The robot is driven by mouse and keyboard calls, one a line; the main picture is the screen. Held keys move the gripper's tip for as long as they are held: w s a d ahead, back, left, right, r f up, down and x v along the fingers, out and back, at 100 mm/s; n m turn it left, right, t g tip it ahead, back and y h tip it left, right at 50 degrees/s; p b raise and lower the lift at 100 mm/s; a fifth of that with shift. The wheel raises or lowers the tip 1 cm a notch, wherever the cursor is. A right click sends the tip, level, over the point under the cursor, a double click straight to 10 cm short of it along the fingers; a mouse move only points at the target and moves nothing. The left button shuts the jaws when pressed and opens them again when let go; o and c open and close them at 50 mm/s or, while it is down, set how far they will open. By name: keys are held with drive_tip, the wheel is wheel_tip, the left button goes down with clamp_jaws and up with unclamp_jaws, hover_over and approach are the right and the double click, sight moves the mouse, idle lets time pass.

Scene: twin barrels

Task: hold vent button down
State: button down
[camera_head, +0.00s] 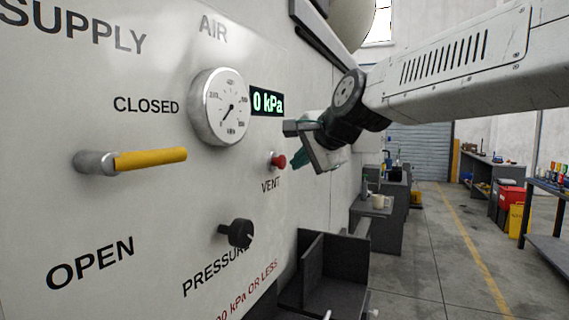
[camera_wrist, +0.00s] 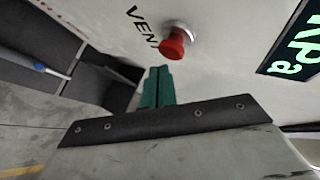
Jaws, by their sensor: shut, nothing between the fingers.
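The vent button (camera_head: 277,160) is a red knob on a metal collar, on the white panel above the word VENT. It shows again in the wrist view (camera_wrist: 174,45), just beyond and to the right of my fingertips. My gripper (camera_head: 297,160) has green fingers, shut and empty, close to the right of the button in the head view. In the wrist view the fingers (camera_wrist: 158,72) point toward the panel, and a small gap shows between the tips and the red knob. The button stands out from its collar.
The panel carries a round gauge (camera_head: 220,106), a display (camera_head: 267,101) reading 0 kPa, a yellow-handled lever (camera_head: 150,159) beside CLOSED, and a black pressure knob (camera_head: 236,233). A dark open-topped bin (camera_head: 336,262) stands below right.

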drive_tip(key=shift+d, duration=0.1)
drive_tip(key=d, duration=0.1)
drive_tip(key=s+d, duration=0.1)
drive_tip(key=d, duration=0.2)
drive_tip(key=shift+s+d, duration=0.25)
drive_tip(key=shift+s, duration=0.1)
idle(0.4)
drive_tip(key=s+d+f+n+g+h, duration=0.2)
drive_tip(key=s+d+f+n+g, duration=0.3)
drive_tip(key=s+f, duration=0.6)
drive_tip(key=s+d+f+n+g+h, duration=0.1)
drive_tip(key=s+d+f+n+h, duration=0.1)
drive_tip(key=s+d+f, duration=0.4)
drive_tip(key=s+d+f+n+g+h, duration=0.2)
drive_tip(key=s+d+f, duration=0.5)
drive_tip(key=s+d, duration=0.5)
drive_tip(key=s, duration=0.4)
drive_tip(key=shift+s+d+h, duration=0.25)
drive_tip(key=shift+d+h, duration=0.15)
